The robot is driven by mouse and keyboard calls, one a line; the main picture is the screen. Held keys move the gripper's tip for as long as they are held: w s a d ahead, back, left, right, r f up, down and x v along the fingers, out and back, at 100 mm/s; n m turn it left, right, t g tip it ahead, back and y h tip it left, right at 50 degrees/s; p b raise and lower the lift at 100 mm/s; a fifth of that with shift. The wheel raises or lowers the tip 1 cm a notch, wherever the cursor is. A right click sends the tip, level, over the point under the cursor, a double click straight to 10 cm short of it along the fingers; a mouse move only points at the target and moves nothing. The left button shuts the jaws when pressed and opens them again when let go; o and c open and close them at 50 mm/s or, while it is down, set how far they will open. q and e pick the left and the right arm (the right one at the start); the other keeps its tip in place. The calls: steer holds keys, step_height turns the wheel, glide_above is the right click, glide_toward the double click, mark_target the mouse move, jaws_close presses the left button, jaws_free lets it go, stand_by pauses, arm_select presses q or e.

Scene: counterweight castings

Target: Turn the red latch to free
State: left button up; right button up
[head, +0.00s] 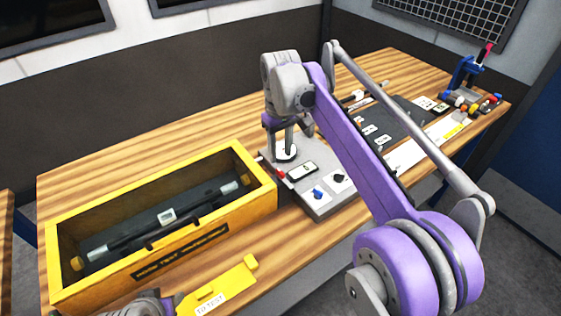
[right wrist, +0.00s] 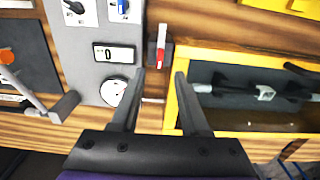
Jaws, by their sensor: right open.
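The red latch (right wrist: 161,38) is a small red and white lever on a dark mount at the edge of the grey panel (right wrist: 72,45), next to the yellow crate. In the head view the latch (head: 280,173) shows only as a small red spot beside the panel's display. My right gripper (head: 285,150) points down over the panel's far end, by a round white dial. In the right wrist view the gripper (right wrist: 159,73) is open and empty, and the latch lies just past its fingertips, apart from them. Part of my left arm (head: 145,304) shows at the bottom edge; its jaws cannot be made out.
The yellow crate (head: 205,233) holding a dark bar-shaped part stands left of the panel. A display (right wrist: 114,53), a black knob and a blue knob are on the panel. A yellow tag (head: 225,285) lies in front. Small parts fill the bench's right end.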

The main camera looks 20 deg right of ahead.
steer(key=shift+r, duration=1.8)
steer(key=s+d+f+m+t, duration=0.1)
steer(key=s+f+m+t, duration=0.1)
steer(key=s+f, duration=0.6)
steer(key=s+d+f+m+t, duration=0.2)
steer(key=s+f, duration=0.7)
steer(key=s, duration=0.7)
steer(key=shift+s+f+t, duration=0.2)
steer(key=shift+s+t, duration=0.15)
steer(key=shift+t, duration=0.55)
steer(key=shift+o, duration=0.2)
